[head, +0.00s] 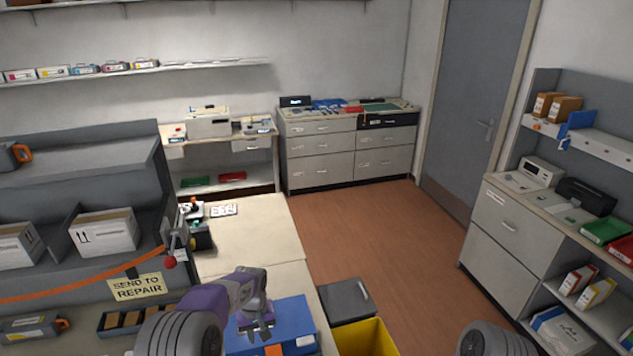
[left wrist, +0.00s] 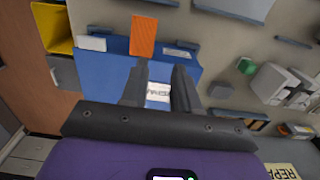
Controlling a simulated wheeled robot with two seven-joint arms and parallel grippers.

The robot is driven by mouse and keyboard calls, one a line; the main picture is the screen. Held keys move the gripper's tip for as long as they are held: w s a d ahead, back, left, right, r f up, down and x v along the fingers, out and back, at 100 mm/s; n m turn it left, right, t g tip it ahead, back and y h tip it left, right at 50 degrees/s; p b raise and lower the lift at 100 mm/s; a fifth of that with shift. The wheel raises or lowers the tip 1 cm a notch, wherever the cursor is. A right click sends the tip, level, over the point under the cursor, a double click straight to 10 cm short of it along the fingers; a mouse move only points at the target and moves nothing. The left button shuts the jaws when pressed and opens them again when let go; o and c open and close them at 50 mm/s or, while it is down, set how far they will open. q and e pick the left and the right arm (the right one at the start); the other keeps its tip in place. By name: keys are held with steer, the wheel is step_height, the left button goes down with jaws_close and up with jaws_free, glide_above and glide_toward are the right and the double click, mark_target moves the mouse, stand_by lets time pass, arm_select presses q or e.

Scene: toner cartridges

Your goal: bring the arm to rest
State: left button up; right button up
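My left arm comes in from the lower left of the head view. Its gripper (head: 259,328) is over a blue box (head: 292,314) on the bench. In the left wrist view the gripper (left wrist: 158,78) has its two dark fingers apart with nothing held between them. The blue box (left wrist: 100,78) lies beyond the fingers, with a white label (left wrist: 158,92) showing in the gap. An orange piece (left wrist: 144,36) shows past the fingertips. Whether the fingers touch the box cannot be told. My right gripper is not in view; only part of that arm shows at the lower right.
A yellow bin (head: 367,340) and a grey bin (head: 346,300) stand right of the bench (head: 250,235). A grey shelf unit (head: 80,160) with white boxes, an orange strap (head: 80,288) and a "SEND TO REPAIR" sign (head: 137,287) is at left. The floor (head: 390,240) is clear.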

arm_select(q)
steer(key=s+d+f+h, duration=0.2)
steer(key=s+f, duration=0.7)
steer(key=f, duration=0.4)
steer(key=s+d+f+h, duration=0.1)
steer(key=s+d+f, duration=0.1)
steer(key=s, duration=0.8)
steer(key=s+d+f+h, duration=0.1)
steer(key=s+d+f, duration=0.1)
steer(key=s, duration=0.8)
step_height(320, 180, down, 18)
steer(key=b, duration=1.8)
steer(key=shift+f+t, duration=0.25)
steer(key=shift+t, duration=0.05)
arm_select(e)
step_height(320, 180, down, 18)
